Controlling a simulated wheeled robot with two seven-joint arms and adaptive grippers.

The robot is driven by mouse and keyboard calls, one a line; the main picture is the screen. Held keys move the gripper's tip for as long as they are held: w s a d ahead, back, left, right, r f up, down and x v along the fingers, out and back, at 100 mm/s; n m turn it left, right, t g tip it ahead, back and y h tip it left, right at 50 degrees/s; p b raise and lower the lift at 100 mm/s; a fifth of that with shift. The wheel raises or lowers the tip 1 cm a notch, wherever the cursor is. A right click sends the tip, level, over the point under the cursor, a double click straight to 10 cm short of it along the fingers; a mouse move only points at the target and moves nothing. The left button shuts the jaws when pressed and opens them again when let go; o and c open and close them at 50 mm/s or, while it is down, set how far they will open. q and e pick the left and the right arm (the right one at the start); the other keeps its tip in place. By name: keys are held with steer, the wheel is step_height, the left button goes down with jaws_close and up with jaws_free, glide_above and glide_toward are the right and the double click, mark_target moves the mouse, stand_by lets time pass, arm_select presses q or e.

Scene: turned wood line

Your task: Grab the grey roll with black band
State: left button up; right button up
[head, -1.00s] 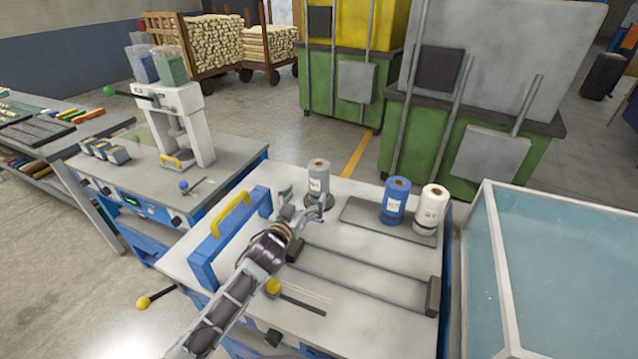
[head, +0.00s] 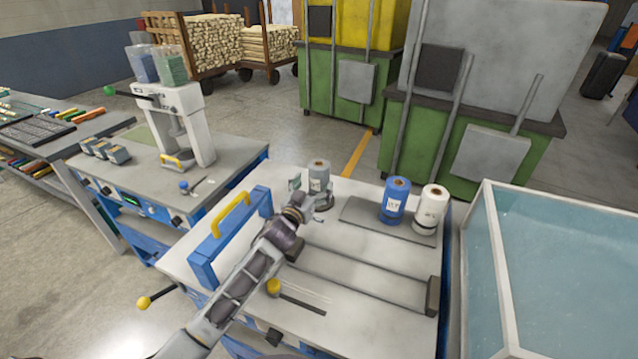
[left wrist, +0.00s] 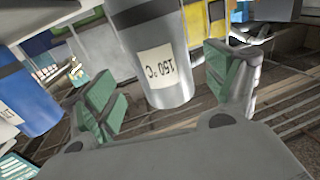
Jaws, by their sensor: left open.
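The grey roll (head: 319,172) stands upright on a dark round base at the back of the white-topped bench. It carries a white label, and it also shows in the left wrist view (left wrist: 172,90), large and between the fingers. A darker band shows near its upper part there. My left gripper (head: 308,196) is open at the roll, with its green-padded fingers (left wrist: 168,95) on either side and a gap visible on each side. Part of the roll's lower front is hidden by the gripper in the head view. My right gripper is not in view.
A blue roll (head: 395,201) and a white roll (head: 431,209) stand on a grey plate (head: 362,217) to the right. A blue frame with a yellow handle (head: 231,213) stands at left. A glass-walled box (head: 560,270) is at far right.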

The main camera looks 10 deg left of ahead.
arm_select(q)
steer(key=shift+w, duration=0.15)
steer(key=shift+w+d, duration=0.2)
steer(key=shift+w, duration=1.05)
steer(key=shift+w+d, duration=0.2)
steer(key=shift+w, duration=1)
steer(key=c, duration=1.2)
